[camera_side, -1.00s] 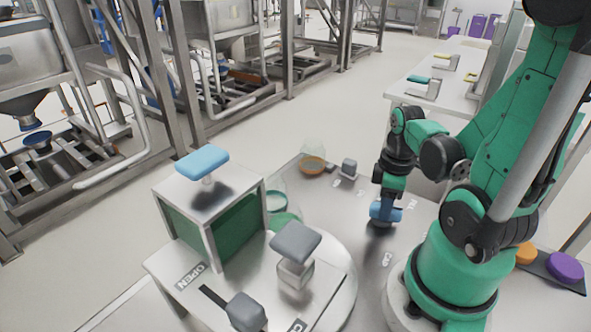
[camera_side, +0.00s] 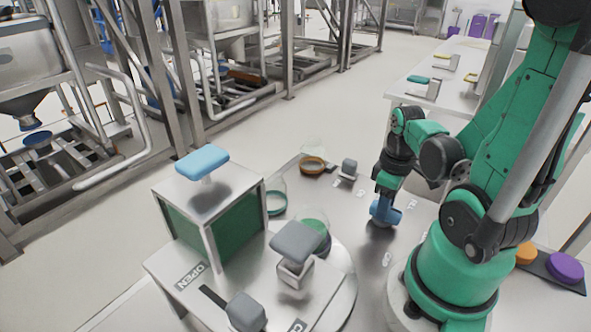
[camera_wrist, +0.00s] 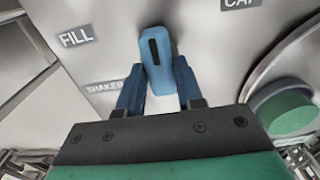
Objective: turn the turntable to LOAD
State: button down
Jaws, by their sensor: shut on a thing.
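My gripper (camera_side: 384,212) is shut on a blue handle (camera_wrist: 155,62) with a black pointer line, on the grey worktop. In the wrist view the blue fingers sit on both sides of the handle. The labels FILL (camera_wrist: 75,38) and CAP (camera_wrist: 241,3) lie either side of the handle's far end; I cannot read a LOAD label. The round grey turntable (camera_side: 345,287) is partly hidden behind the box and platform. A clear jar with green contents (camera_side: 313,229) stands at its far side. A second clear jar with a teal ring (camera_side: 275,202) stands left of it.
Grey knobs (camera_side: 296,243) and (camera_side: 246,312) are near. A brown-ringed jar (camera_side: 312,165) and small grey block (camera_side: 348,168) stand behind. A SHAKER label (camera_wrist: 104,87) is beside my gripper.

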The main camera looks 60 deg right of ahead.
jog(key=c, duration=0.6)
grip_release()
jog(key=shift+o, duration=0.2)
jog(key=shift+r, duration=2.8)
jog(key=w+a+r+t, duration=0.5)
jog(key=w+a+t, duration=0.2)
jog(key=w+a, duration=0.5)
jog(key=shift+w+a+r, duration=0.15)
jog(key=shift+w+a, duration=0.05)
jog(key=shift+w, duration=0.2)
